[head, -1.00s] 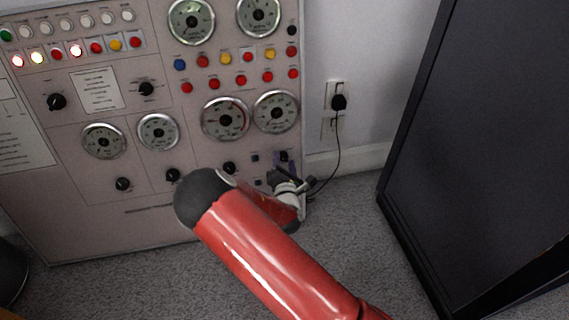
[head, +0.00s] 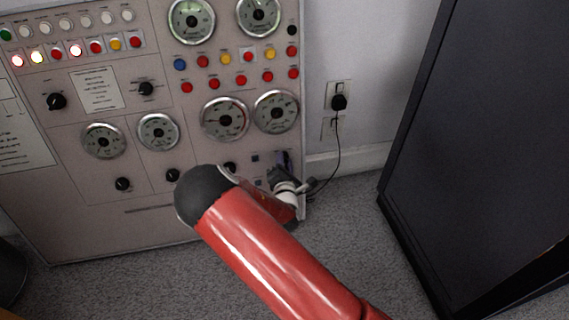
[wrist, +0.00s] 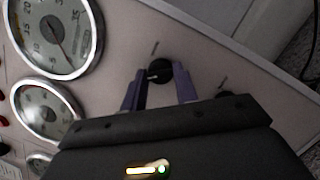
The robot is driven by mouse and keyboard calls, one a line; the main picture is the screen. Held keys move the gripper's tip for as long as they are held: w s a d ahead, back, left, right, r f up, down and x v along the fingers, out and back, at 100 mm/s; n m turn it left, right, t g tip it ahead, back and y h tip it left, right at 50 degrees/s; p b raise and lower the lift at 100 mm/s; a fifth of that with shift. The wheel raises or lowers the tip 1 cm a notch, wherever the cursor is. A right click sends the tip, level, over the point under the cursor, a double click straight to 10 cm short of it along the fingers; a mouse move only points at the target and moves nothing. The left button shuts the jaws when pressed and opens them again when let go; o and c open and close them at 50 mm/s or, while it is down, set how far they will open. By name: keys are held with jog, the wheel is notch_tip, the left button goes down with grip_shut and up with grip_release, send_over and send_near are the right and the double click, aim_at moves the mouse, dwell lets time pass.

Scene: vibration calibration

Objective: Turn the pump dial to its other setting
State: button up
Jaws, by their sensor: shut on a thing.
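The dial I hold is a small round black knob (wrist: 160,71) on the pale panel, with a white mark toward its left side in the wrist view. My gripper (wrist: 159,74) has its two purple fingers on either side of the knob, shut on it. In the head view my gripper (head: 283,160) is at the panel's lower right corner, and its body and shadow hide the knob there. The label by the knob is too small to read, so I cannot confirm it as the pump dial.
The control panel (head: 130,190) has gauges, lamps and several other black knobs, one (wrist: 226,92) close to my gripper's right. A plug with a black cord (head: 339,102) hangs on the wall to the right. A large black cabinet (head: 480,120) stands further right. Carpet between is clear.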

jog(key=m+g+h, duration=0.1)
jog(key=m, duration=0.3)
jog(key=shift+r+m, duration=0.1)
jog(key=shift+m, duration=0.3)
jog(key=m+g, duration=0.1)
jog(key=m, duration=0.3)
jog(key=shift+r+m+b, duration=0.1)
jog(key=shift+m+b, duration=0.2)
jog(key=shift+b, duration=0.1)
jog(key=m+g+b, duration=0.1)
jog(key=m, duration=0.3)
jog(key=shift+g, duration=0.3)
jog(key=shift+m+g+y+b, duration=0.3)
jog(key=shift+m+y+b, duration=0.3)
jog(key=shift+m, duration=0.7)
jog(key=shift+r, duration=0.1)
jog(key=o, duration=0.9)
jog(key=shift+o, duration=0.2)
jog(key=shift+w, duration=0.1)
